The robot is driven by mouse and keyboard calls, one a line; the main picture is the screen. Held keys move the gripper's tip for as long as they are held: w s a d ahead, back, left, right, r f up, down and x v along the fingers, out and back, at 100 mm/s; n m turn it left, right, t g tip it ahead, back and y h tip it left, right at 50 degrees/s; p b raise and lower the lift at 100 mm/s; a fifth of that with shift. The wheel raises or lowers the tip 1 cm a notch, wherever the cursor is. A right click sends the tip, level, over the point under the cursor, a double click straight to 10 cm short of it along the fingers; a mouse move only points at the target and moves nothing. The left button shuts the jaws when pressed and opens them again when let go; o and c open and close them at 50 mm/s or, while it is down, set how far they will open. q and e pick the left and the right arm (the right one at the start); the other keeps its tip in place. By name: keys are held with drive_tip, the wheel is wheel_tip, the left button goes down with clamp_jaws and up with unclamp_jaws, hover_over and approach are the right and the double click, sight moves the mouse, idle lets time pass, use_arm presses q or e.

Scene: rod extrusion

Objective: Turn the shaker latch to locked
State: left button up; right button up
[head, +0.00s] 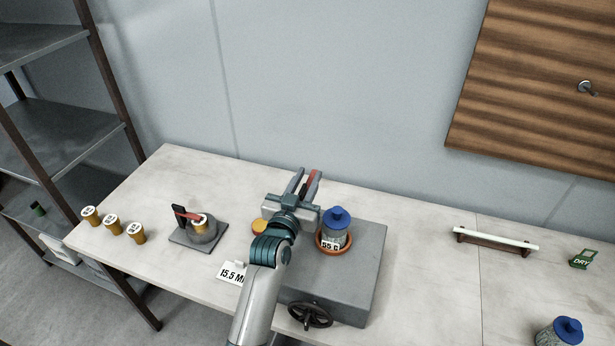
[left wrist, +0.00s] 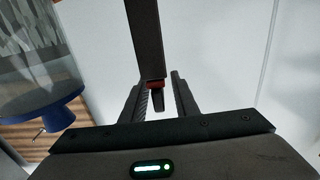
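A grey box-shaped machine (head: 350,275), which looks like the shaker, stands on the bench with a dark handwheel (head: 310,315) on its front. A jar with a blue lid (head: 337,216) sits on it in an orange ring (head: 322,243); the blue lid also shows in the left wrist view (left wrist: 45,108). My left gripper (head: 305,180) is left of and behind the jar. A dark bar with a red band (left wrist: 152,45), perhaps the latch, reaches down between its fingers (left wrist: 157,92), with gaps visible on both sides. Which latch position it is in, I cannot tell. My right gripper is not in view.
A small device with a black post and red arm (head: 203,232) and several yellow cups (head: 113,224) stand at left. A "15.5" card (head: 232,272) lies near the arm. A white rod on a rack (head: 495,238), a green "DRY" sign (head: 583,258) and another jar (head: 558,332) are at right.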

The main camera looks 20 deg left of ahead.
use_arm(q)
clamp_jaws()
idle(1.5)
